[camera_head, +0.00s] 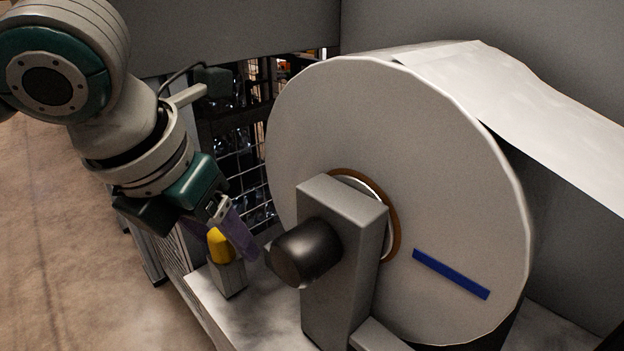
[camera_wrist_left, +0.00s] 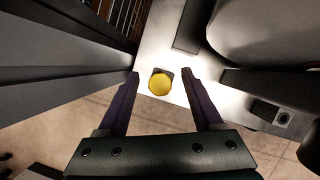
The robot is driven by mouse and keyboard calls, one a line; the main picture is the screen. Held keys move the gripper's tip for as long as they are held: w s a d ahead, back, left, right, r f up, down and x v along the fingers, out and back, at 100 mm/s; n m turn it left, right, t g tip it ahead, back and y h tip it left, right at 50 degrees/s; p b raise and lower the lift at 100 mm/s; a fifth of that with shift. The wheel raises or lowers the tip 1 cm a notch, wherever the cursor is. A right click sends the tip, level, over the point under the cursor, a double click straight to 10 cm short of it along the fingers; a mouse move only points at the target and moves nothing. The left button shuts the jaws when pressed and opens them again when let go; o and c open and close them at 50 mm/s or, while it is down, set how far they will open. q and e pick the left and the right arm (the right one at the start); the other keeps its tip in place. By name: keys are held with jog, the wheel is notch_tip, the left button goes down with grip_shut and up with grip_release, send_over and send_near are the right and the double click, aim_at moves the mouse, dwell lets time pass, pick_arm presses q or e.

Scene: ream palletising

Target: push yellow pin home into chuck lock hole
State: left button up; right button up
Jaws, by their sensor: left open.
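The yellow pin (camera_head: 220,247) stands upright at a small grey block (camera_head: 229,280) on the pale ledge; its round head also shows in the left wrist view (camera_wrist_left: 160,84). My left gripper (camera_head: 226,244) is open, its two purple fingers on either side of the pin head with gaps visible in the left wrist view. The chuck has a dark cylinder (camera_head: 305,253) on a grey upright housing (camera_head: 345,225). A small block with a dark hole (camera_wrist_left: 284,117) shows in the left wrist view; I cannot tell whether it is the lock hole. My right gripper is out of view.
A large white paper roll (camera_head: 430,190) with a blue strip (camera_head: 450,274) stands right of the chuck housing, its sheet running back right. A wire mesh panel (camera_head: 240,170) stands behind my left gripper. Brown floor (camera_head: 60,240) lies open at left.

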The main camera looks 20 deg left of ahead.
aim_at(219, 234)
pick_arm(q)
grip_shut()
dwell(0.3)
jog(key=c, duration=0.7)
grip_release()
grip_shut()
dwell(0.4)
jog(key=shift+r+p, duration=2.85)
jog(key=shift+p, duration=0.6)
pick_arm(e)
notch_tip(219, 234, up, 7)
